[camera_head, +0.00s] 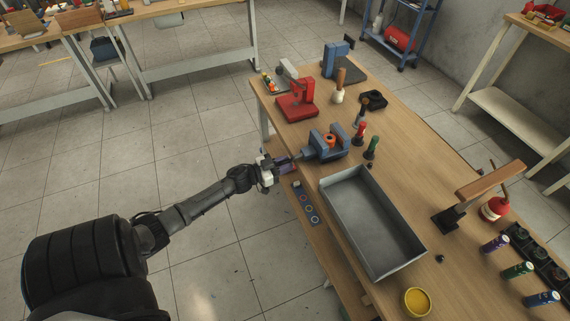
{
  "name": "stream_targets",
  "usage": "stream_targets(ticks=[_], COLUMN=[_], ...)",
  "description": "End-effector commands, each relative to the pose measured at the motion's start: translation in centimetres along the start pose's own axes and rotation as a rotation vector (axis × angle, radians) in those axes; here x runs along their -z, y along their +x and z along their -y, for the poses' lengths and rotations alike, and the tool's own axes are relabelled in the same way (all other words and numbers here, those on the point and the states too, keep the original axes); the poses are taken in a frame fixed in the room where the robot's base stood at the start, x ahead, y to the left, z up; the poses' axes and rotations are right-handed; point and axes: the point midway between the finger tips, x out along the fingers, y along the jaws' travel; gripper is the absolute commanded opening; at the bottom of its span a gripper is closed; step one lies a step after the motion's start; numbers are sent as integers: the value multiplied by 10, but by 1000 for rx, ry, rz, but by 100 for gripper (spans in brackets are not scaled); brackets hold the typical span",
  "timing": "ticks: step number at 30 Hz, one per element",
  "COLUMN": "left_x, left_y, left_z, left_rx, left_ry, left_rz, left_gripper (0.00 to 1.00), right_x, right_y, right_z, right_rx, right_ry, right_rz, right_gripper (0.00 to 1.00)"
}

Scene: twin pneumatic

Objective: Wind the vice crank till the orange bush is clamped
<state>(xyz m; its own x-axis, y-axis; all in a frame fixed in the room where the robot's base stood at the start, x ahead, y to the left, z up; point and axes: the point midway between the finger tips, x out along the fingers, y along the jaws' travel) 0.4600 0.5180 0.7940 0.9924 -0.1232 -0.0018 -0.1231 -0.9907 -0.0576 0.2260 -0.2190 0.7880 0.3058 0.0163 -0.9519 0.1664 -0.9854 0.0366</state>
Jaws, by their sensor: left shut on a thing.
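The blue vice (328,143) sits on the bench near its left edge. The orange bush (330,140) is between the vice's jaws; whether the jaws touch it on both sides is too small to tell. The vice's screw reaches left towards the crank, which is mostly hidden by my gripper. My left gripper (283,164) is at the bench's left edge, shut on the crank at the end of the vice screw. My right gripper is not in view.
A grey metal tray (415,246) lies just in front of the vice. A red press (296,106) stands behind it. Red-handled (360,130) and green-handled (372,146) tools stand right of the vice. A strip with coloured rings (305,203) lies beside the tray.

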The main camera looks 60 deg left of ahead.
Motion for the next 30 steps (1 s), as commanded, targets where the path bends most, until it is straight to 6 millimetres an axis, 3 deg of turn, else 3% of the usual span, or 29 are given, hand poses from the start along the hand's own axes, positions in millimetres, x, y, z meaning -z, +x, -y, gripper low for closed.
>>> stream_targets(ticks=[14, 30], left_x=[8, 28], left_y=[1, 2], left_z=[9, 25], left_rx=[4, 6], left_ry=[137, 634], left_rz=[-6, -12], left_gripper=[0, 0], right_x=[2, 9], right_y=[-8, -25], right_z=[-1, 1], right_rx=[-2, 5], right_ry=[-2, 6], right_rz=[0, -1], right_gripper=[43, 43])
